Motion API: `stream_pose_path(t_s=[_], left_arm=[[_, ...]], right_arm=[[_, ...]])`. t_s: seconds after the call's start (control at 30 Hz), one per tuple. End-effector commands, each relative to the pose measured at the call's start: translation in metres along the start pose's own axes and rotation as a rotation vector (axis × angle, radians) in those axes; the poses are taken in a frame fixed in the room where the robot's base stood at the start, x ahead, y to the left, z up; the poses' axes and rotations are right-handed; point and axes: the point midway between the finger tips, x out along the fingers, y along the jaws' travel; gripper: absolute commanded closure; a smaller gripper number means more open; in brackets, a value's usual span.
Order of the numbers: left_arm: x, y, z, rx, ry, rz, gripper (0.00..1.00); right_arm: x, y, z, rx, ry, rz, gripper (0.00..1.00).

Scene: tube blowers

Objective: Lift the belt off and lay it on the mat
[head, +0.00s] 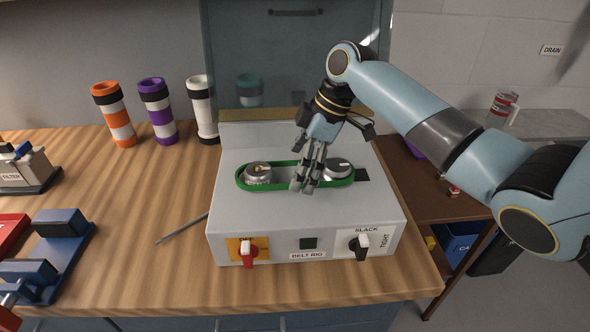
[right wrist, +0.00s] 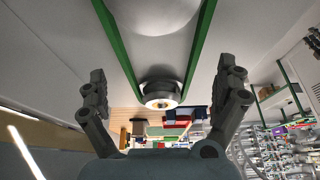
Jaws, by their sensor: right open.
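The green belt (head: 270,189) is looped around two metal pulleys, the left one (head: 258,173) and the right one (head: 338,167), on top of the grey belt rig (head: 230,212). My right gripper (head: 306,186) points down over the belt between the pulleys, its fingers hiding part of the belt. In the right wrist view its fingers (right wrist: 165,80) are spread and empty, one on each side of the belt's two runs (right wrist: 117,45). I cannot tell whether they touch the belt. My left gripper is not in view. I cannot make out a mat.
The rig's front has a red switch (head: 248,251) and a slack/tight knob (head: 359,245). A thin rod (head: 181,229) lies left of the rig.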

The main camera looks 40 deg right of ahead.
Motion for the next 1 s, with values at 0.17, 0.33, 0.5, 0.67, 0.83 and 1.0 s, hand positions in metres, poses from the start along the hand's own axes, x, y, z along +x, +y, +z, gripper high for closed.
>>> stream_pose_path(t_s=[0.17,0.33,0.5,0.67,0.83,1.0], left_arm=[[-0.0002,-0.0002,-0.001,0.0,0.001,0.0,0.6],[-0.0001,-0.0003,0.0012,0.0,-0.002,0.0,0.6],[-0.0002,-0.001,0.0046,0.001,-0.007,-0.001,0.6],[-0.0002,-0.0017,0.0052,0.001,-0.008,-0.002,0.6],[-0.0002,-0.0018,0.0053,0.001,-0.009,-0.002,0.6],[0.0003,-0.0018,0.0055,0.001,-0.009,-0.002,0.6]], right_arm=[[0.0043,0.0001,0.0002,-0.001,-0.001,0.002,0.0],[0.0041,0.0,0.0004,-0.001,-0.001,0.001,0.1],[0.0039,-0.0001,0.0004,-0.001,-0.001,0.001,0.33],[0.0038,-0.0001,0.0004,0.0,-0.001,0.001,0.54],[0.0037,0.0,0.0004,0.0,-0.001,0.001,0.61],[0.0022,0.0002,-0.0002,-0.001,0.0,0.002,0.61]])
